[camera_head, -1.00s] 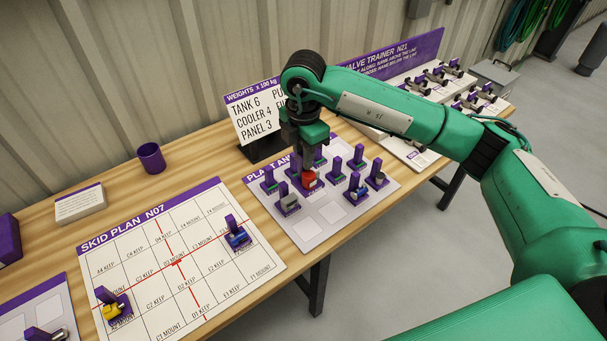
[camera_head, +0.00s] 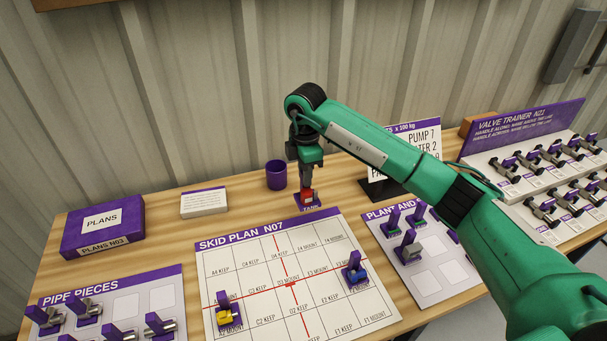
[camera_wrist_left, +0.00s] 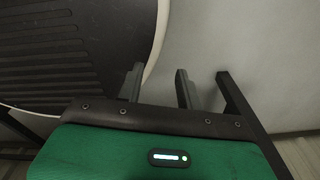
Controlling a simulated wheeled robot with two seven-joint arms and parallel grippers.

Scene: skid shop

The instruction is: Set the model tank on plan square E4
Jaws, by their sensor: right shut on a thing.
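My right gripper (camera_head: 306,180) is shut on the model tank (camera_head: 306,196), a red body on a purple base with a label reading TANK. In the head view the tank appears at the back edge of the skid plan (camera_head: 290,228), just beyond the E4 label; its height is hard to tell. Square E4 (camera_head: 303,244) is in the plan's back row and looks empty. In the left wrist view my left gripper (camera_wrist_left: 158,86) is open and empty, with bare floor and a dark ribbed surface behind it.
A yellow piece (camera_head: 228,316) and a blue piece (camera_head: 355,271) stand on the plan. A purple cup (camera_head: 276,174) is behind it, near the tank. The plant tray (camera_head: 440,285) and weights sign (camera_head: 420,140) are to the right, partly behind my arm. Pipe pieces (camera_head: 110,285) lie left.

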